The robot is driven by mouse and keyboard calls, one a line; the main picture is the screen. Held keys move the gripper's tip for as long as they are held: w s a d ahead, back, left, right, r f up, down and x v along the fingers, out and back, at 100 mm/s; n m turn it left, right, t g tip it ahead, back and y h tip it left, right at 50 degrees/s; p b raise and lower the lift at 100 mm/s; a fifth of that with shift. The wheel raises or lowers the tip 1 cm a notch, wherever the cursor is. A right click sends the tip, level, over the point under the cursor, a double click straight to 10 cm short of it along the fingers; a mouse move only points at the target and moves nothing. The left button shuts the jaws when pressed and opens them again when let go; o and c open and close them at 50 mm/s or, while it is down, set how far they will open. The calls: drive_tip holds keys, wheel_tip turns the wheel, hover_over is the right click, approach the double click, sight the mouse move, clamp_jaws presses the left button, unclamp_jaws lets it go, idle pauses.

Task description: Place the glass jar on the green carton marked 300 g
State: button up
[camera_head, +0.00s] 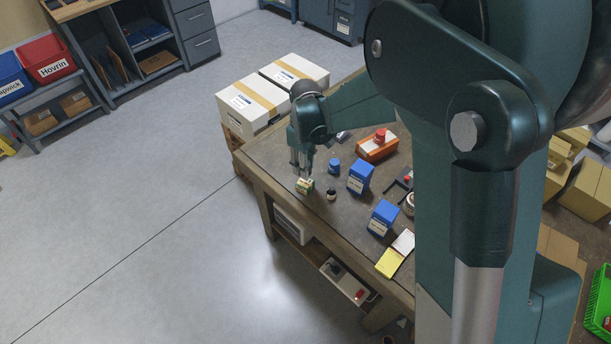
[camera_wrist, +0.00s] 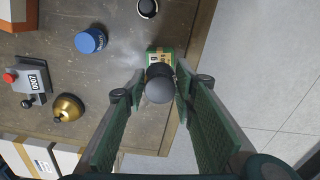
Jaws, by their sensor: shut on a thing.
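The green carton (camera_wrist: 153,57) lies at the table's edge, with a pale label only partly readable; it also shows in the head view (camera_head: 304,187). My gripper (camera_wrist: 161,92) is shut on the jar (camera_wrist: 160,88), whose round dark grey top faces the wrist camera. The jar overlaps the near part of the carton in the wrist view, and its lower body is mostly hidden. In the head view my gripper (camera_head: 302,168) points down just above the carton. I cannot tell whether the jar touches the carton.
A small black-topped container (camera_head: 331,194) and a blue tub (camera_head: 334,166) stand close by. A brass item (camera_wrist: 68,108) shows in the wrist view. The table edge (camera_wrist: 196,50) is near the carton.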

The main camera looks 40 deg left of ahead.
drive_tip(key=shift+f, duration=0.75)
drive_tip(key=shift+f, duration=0.15)
drive_tip(key=shift+f, duration=1.75)
drive_tip(key=shift+f, duration=0.1)
drive_tip(key=o, duration=0.9)
drive_tip(key=shift+r, duration=6.15)
